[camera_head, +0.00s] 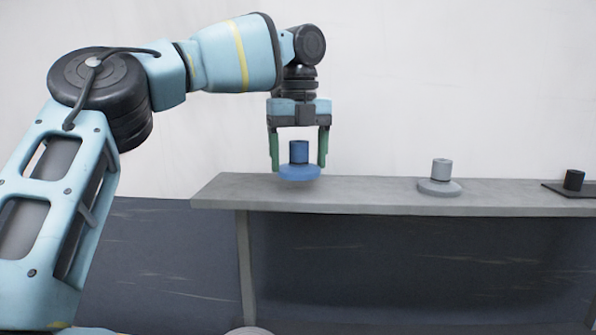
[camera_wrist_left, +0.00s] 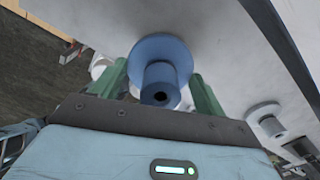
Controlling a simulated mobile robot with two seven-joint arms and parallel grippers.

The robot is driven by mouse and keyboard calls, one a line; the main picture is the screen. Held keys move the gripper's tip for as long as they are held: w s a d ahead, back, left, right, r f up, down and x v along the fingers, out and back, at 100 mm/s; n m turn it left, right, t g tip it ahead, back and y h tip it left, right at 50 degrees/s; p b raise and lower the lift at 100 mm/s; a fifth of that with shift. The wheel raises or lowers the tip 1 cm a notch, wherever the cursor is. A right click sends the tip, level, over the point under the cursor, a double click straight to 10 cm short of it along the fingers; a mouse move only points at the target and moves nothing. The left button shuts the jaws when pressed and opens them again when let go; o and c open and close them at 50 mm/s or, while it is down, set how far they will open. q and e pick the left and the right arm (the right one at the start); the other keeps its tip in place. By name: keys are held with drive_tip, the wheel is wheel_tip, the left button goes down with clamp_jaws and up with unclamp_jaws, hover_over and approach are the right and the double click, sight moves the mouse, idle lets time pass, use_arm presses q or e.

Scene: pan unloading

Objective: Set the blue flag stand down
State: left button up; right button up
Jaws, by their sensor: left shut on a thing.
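The blue flag stand (camera_head: 299,173) has a wide round base with a short upright socket. It is at the left end of the grey shelf (camera_head: 370,197) in the head view. My left gripper (camera_head: 298,166) points down and is shut on it, with one green finger on each side of the base. The stand is upright; I cannot tell whether its base touches the shelf. In the left wrist view the blue stand (camera_wrist_left: 154,50) shows between the green fingers (camera_wrist_left: 160,88). My right gripper is not in view.
A grey stand (camera_head: 440,180) of like shape is on the shelf to the right. Farther right is a black cylinder (camera_head: 574,180) on a dark flat plate (camera_head: 553,190). The shelf between the blue and grey stands is clear. A pale wall is behind.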

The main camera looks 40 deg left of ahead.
sight(299, 174)
use_arm(q)
wheel_tip(299, 174, down, 2)
drive_tip(key=shift+s+f+p, duration=0.1)
drive_tip(key=shift+p, duration=0.2)
drive_tip(key=shift+f, duration=0.7)
drive_tip(key=o, duration=0.6)
drive_tip(key=shift+f, duration=0.1)
drive_tip(key=o, duration=0.5)
drive_tip(key=shift+c, duration=0.2)
